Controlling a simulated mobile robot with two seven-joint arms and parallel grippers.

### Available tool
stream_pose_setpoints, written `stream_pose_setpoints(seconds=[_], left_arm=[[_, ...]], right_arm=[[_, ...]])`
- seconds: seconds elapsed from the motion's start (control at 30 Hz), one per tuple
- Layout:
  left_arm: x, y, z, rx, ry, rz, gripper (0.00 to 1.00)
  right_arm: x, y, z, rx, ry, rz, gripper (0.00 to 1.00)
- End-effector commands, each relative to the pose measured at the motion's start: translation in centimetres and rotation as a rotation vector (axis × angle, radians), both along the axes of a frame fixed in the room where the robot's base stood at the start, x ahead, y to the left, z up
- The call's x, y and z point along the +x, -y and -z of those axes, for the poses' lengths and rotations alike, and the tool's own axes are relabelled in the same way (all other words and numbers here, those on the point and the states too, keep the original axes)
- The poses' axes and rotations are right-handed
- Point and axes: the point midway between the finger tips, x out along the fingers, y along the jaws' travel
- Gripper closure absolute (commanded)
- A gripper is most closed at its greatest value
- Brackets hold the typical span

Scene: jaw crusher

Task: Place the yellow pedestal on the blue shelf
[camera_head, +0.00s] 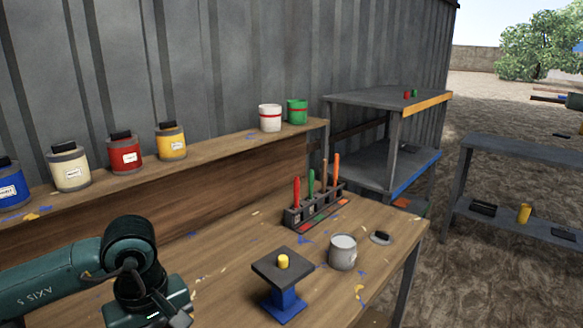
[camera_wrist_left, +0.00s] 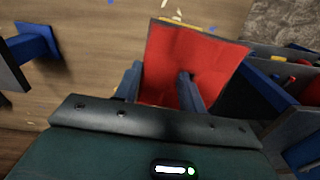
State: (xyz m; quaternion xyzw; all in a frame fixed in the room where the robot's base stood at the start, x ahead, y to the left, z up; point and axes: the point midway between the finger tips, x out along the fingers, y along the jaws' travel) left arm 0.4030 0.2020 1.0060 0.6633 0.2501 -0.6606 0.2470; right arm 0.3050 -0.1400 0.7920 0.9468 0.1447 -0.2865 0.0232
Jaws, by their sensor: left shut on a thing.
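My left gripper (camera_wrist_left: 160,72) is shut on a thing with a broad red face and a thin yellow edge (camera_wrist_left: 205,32). It appears to be the yellow pedestal, tilted, with most of its body hidden. In the head view my left arm comes in at the lower left; its fingers and load are below the frame. A blue pedestal (camera_head: 283,304) with a dark top and yellow knob stands on the bench, also in the wrist view (camera_wrist_left: 36,42).
The workbench (camera_head: 215,285) holds a tool rack (camera_head: 314,207) and a grey tin (camera_head: 343,252). Paint jars and two pots line the ledge behind. The rack's yellow-edged top (camera_head: 428,104) lies above the blue shelf. Another grey rack (camera_head: 520,152) stands at the right.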

Motion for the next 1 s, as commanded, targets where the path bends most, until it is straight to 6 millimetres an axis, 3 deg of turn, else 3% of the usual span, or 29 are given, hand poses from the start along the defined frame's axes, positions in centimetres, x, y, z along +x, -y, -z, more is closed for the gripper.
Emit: stream_pose_setpoints(seconds=[0.3,0.5,1.0], left_arm=[[-0.5,0.5,0.6,-0.003,-0.001,0.48,1.0],[-0.6,0.7,0.9,-0.004,-0.002,0.662,1.0],[-0.7,0.8,1.0,-0.004,-0.001,0.72,1.0]], right_arm=[[-0.2,0.2,0.1,-0.006,-0.014,0.006,0.21],[-0.2,0.4,0.2,-0.009,-0.02,0.009,0.21],[-0.2,0.4,0.0,-0.008,-0.017,0.011,0.21]])
